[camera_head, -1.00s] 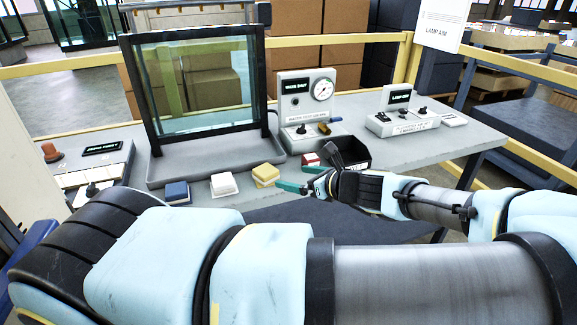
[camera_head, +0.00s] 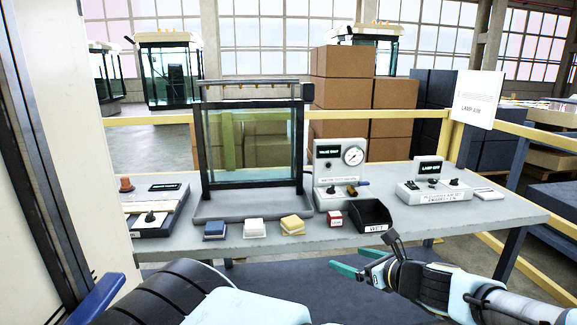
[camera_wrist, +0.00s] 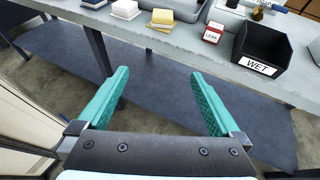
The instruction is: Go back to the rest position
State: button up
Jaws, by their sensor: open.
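My gripper (camera_head: 352,268) is in front of the bench's front edge, below the black bin, with its green fingers pointing left in the head view. In the wrist view my gripper (camera_wrist: 160,100) shows its two green fingers wide apart with nothing between them. Beyond the fingertips are the dark lower shelf and the front edge of the grey bench (camera_head: 275,238). My gripper touches nothing that I can see.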

jog(key=s+a+f+n+g, duration=0.2)
jog(key=a+f+n+g, duration=0.1)
jog(key=a+n+g, duration=0.3)
jog(key=s+a+f+n+g, duration=0.2)
jog(key=a+f+n+g, duration=0.15)
jog(key=a+n, duration=0.4)
jog(key=a+r+n+h, duration=0.3)
jog(key=a+r+n, duration=0.1)
jog(key=r+n, duration=0.3)
jog(key=a+r+n+h, duration=0.3)
jog(key=a+r+n, duration=0.1)
jog(key=r+n, duration=0.4)
jog(key=shift+s+a+r+h, duration=0.2)
jog(key=shift+a+r+h, duration=0.15)
jog(key=shift+r, duration=0.3)
jog(key=shift+g, duration=0.25)
